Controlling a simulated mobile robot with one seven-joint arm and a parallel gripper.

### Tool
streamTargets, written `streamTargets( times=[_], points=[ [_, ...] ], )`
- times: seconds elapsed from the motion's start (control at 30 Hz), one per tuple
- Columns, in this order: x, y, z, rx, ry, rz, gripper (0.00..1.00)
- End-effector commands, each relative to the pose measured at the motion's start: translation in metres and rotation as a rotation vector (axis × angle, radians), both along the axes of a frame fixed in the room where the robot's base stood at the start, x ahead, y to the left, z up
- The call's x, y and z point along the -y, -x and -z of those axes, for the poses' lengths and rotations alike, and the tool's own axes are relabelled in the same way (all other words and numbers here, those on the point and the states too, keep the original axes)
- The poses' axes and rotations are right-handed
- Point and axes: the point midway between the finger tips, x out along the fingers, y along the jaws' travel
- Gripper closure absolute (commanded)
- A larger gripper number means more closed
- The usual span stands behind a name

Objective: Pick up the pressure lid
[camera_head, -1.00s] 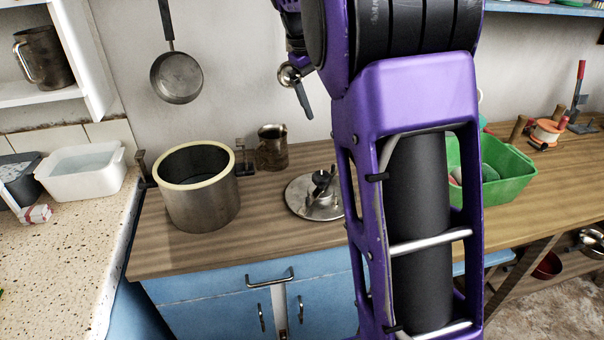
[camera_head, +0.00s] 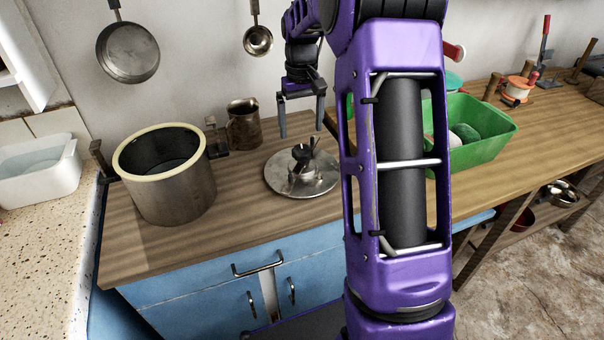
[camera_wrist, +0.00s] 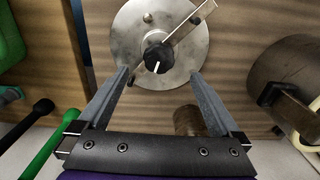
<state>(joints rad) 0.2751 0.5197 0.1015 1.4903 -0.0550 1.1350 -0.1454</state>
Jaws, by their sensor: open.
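The pressure lid (camera_head: 287,183) is a round grey metal disc lying flat on the wooden counter, with a black knob and a metal bar on top. In the wrist view the lid (camera_wrist: 126,42) is at the top centre, its black knob between the lines of the two fingers. My gripper (camera_head: 301,132) is open and empty above the lid, fingers pointing down. The gripper (camera_wrist: 160,75) also shows in the wrist view, its fingertips over the near part of the lid and apart from the knob. The pot body (camera_head: 185,195) stands open to the left of the lid.
A metal jug (camera_head: 243,128) stands behind the lid. A green tub (camera_head: 490,150) holding several items is to the right. A pan (camera_head: 128,55) and a ladle (camera_head: 258,42) hang on the wall. The counter in front of the lid is clear.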

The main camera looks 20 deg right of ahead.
Motion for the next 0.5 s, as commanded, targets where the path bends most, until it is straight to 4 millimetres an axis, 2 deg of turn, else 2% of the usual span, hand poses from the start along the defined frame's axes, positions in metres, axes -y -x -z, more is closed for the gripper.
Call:
streamTargets(
  times=[0.03, 0.1, 0.37, 0.5],
  points=[
    [0.0, 0.001, 0.011, -0.002, 0.0, 0.0, 0.0],
    [0.0, 0.0, 0.019, -0.002, 0.0, 0.0, 0.0],
    [0.0, 0.001, 0.033, -0.001, 0.0, 0.0, 0.0],
    [0.001, 0.002, 0.052, -0.002, 0.0, 0.0, 0.0]
  ],
)
